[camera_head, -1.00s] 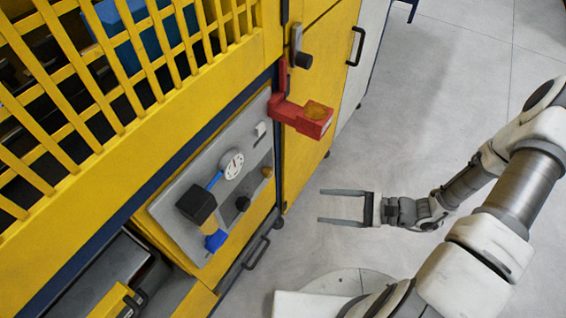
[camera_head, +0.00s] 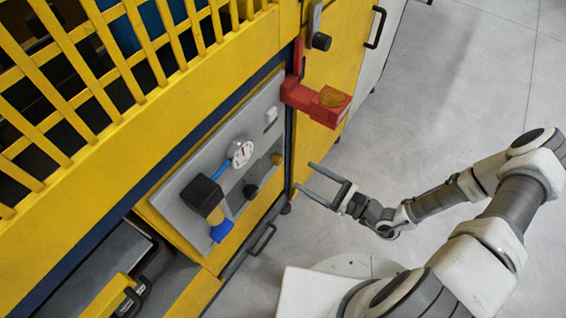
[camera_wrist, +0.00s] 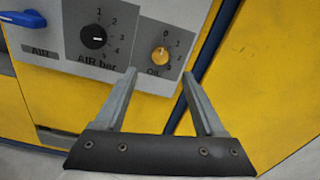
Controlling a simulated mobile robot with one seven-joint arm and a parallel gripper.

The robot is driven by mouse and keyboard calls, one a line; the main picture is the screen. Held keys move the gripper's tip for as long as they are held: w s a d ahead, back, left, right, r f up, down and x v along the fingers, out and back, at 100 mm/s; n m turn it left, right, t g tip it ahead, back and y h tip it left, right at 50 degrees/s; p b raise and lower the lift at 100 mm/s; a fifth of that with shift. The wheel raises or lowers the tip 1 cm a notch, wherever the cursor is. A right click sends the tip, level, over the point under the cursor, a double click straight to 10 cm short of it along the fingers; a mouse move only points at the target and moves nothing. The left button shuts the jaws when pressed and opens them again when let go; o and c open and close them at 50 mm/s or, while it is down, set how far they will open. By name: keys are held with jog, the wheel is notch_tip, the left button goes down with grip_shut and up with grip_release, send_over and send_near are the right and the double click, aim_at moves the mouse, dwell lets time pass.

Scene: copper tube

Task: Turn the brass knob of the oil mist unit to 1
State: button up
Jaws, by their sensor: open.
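The small brass knob (camera_wrist: 160,57) sits on a grey plate above the "OIL" label in the wrist view, with a short number scale at its upper right. Its exact setting is too small to read surely. In the head view the brass knob (camera_head: 277,159) is at the right end of the grey panel (camera_head: 176,185). My gripper (camera_head: 304,176) is open and empty, right of the panel and apart from the knob. In the wrist view my gripper (camera_wrist: 159,72) has its fingertips just below the knob in the picture, one on each side.
A black air knob (camera_wrist: 94,37) is left of the brass knob, and a blue lever (camera_wrist: 22,18) is further left. A red bracket (camera_head: 318,102) juts out above. A gauge (camera_head: 240,153) and a black-topped unit (camera_head: 202,194) project from the panel. Floor at right is clear.

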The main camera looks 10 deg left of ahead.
aim_at(281, 162)
jog(key=b+x, duration=0.1)
jog(key=x, duration=0.8)
jog(key=shift+b, duration=0.3)
grip_shut()
